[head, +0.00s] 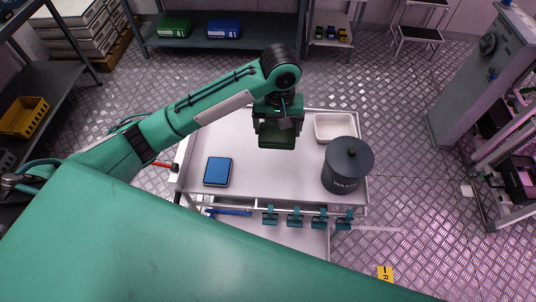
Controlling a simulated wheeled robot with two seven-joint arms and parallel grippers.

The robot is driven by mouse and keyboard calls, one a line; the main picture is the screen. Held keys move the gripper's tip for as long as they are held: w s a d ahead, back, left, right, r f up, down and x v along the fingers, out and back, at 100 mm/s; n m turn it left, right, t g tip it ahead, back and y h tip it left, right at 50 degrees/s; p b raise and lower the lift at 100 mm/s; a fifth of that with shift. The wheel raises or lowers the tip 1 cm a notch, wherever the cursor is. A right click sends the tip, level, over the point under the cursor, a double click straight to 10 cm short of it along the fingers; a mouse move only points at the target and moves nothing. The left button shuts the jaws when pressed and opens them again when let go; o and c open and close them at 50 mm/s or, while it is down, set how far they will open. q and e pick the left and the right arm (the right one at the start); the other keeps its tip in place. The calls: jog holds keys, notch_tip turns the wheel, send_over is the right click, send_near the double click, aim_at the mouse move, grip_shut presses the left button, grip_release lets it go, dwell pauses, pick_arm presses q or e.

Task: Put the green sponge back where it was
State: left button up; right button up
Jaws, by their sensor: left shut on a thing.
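The green sponge (277,141) is a dark green block under my left gripper (278,130), over the back middle of the white cart top (265,180). My left gripper is shut on it. The fingers hide the upper part of the sponge, and I cannot tell whether it touches the cart top. A blue sponge-like block (217,171) lies at the front left of the cart top. My right gripper is not in view.
A white tray (335,117) sits at the back right of the cart, with a dark lidded bin (346,170) in front of it. Teal clips (294,218) hang along the front rail. The middle of the cart top is clear.

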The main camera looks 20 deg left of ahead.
pick_arm(q)
notch_tip(320, 180, down, 15)
jog(key=p, duration=0.2)
jog(key=shift+p, duration=0.4)
jog(key=shift+f, duration=0.3)
notch_tip(320, 180, down, 3)
jog(key=shift+f+p, duration=0.1)
jog(key=shift+p, duration=0.3)
jog(key=shift+f, duration=0.25)
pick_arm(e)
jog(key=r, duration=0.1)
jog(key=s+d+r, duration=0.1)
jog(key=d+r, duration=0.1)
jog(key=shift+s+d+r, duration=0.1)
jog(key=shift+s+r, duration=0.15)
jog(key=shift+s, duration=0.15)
pick_arm(q)
jog(key=shift+f, duration=0.15)
